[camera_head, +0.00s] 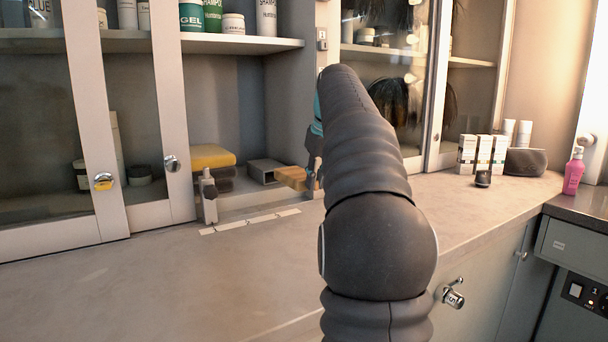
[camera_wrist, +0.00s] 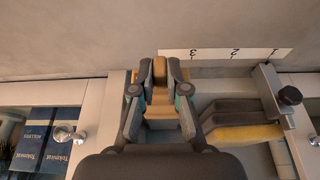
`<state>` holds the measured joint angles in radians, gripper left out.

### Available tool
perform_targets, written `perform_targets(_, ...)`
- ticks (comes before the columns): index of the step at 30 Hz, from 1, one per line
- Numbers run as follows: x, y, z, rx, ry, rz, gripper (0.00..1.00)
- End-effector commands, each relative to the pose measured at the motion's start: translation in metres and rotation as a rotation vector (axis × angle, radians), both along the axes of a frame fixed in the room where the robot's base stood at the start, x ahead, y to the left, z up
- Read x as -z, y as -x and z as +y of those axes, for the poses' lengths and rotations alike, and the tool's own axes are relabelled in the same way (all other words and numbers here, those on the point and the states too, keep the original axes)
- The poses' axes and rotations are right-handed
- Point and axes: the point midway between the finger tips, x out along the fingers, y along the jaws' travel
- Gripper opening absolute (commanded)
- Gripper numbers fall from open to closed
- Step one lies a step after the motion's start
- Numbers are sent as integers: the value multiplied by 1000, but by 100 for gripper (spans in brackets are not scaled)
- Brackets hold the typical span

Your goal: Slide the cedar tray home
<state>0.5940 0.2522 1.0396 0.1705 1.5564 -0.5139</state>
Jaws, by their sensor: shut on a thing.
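The cedar tray (camera_head: 292,178) is an orange-brown wooden piece at the front of the cabinet's low opening, just right of a grey open-fronted box (camera_head: 266,168). In the head view my gripper (camera_head: 314,168) is at the tray's right end, partly hidden by my dark arm. In the wrist view the tray (camera_wrist: 160,105) shows between the fingers, and my gripper (camera_wrist: 160,70) is closed on its narrow front part. The tray's inner end is hidden, so I cannot tell how deep it sits in any slot.
A yellow folded stack (camera_head: 211,157) and an upright metal clamp-like post (camera_head: 208,195) stand left of the box. A numbered white strip (camera_wrist: 225,54) lies on the counter in front. Glass sliding doors (camera_head: 168,100) flank the opening. The front-left counter (camera_head: 130,290) is clear.

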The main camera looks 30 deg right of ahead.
Motion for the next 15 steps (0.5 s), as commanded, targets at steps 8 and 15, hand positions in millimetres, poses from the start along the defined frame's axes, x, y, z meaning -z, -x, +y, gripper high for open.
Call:
perform_targets(8, 0, 0, 0, 0, 0, -1, 0)
perform_targets(15, -2, 5, 0, 1, -1, -6, 0)
